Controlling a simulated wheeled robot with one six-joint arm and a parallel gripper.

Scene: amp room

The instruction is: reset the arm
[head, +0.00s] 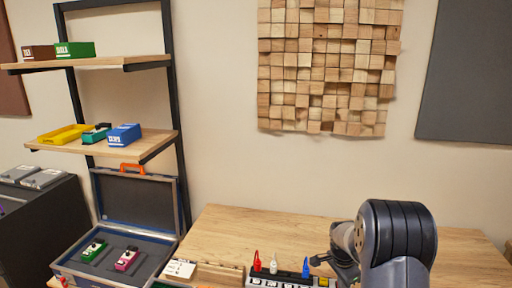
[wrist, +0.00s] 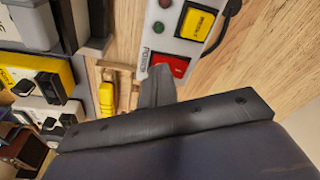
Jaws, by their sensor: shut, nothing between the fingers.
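My gripper (head: 318,260) hangs over the wooden table at the lower right of the head view, beside the blue plug. In the wrist view its dark fingers (wrist: 157,84) are together with nothing between them. Their tip overlaps the lower end of a white power strip (wrist: 152,45) with a red switch (wrist: 166,66) and a yellow button (wrist: 197,23). I cannot tell whether the fingers touch it. My arm (head: 398,235) is bent and rises in front of the table.
The table (head: 450,255) is bare behind the strip (head: 290,281), which carries red (head: 257,262), white (head: 274,264) and blue (head: 305,267) plugs. An open case (head: 145,245) holds green and pink pedals. Shelves (head: 105,144) with colored boxes stand at left.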

